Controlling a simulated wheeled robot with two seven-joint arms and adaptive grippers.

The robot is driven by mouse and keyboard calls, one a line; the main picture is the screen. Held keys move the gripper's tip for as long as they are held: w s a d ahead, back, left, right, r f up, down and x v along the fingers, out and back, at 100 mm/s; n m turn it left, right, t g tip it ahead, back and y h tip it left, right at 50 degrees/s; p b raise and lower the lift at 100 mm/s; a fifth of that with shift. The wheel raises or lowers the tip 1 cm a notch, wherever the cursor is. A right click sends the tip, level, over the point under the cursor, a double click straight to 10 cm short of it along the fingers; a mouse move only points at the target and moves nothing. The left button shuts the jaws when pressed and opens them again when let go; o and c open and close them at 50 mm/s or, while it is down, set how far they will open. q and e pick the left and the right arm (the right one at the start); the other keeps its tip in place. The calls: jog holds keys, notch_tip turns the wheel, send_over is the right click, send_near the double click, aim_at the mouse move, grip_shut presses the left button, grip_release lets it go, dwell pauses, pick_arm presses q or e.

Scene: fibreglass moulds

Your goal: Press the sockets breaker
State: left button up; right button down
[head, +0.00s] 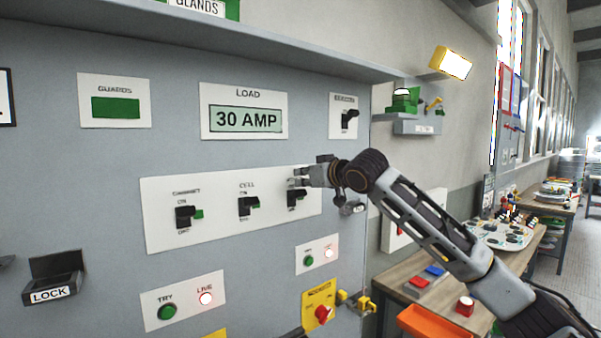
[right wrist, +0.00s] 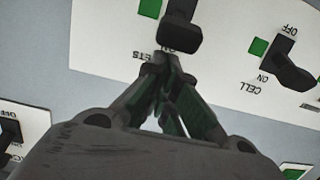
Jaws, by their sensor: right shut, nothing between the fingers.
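The sockets breaker (head: 293,199) is the rightmost black switch on a white three-switch plate (head: 215,232) on the grey panel. My right gripper (head: 303,176) is shut and empty, its fingers at the upper part of this breaker and partly covering its label. In the right wrist view, seen upside down, the closed fingertips (right wrist: 166,66) overlap the near end of the black sockets breaker (right wrist: 182,36), by the letters "ETS". A green patch shows beside the breaker. Whether the tips touch it I cannot tell. My left gripper is not in view.
The cell breaker (head: 248,205) and cabinet breaker (head: 187,217) are left on the same plate. A further black switch (head: 349,119) is above right. A "30 AMP" load display (head: 247,119) is above. A lock bracket (head: 55,279) juts out lower left. A workbench (head: 392,273) stands right.

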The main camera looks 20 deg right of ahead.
jog(key=shift+s+f, duration=0.15)
jog(key=shift+f, duration=0.1)
jog(key=shift+f, duration=0.1)
dwell(0.5)
jog(key=shift+s+d+t+b, duration=0.15)
jog(key=shift+t+b, duration=0.15)
jog(key=shift+b, duration=0.3)
jog(key=shift+s+f+b, duration=0.1)
jog(key=shift+f+b, duration=0.05)
jog(key=shift+b, duration=0.35)
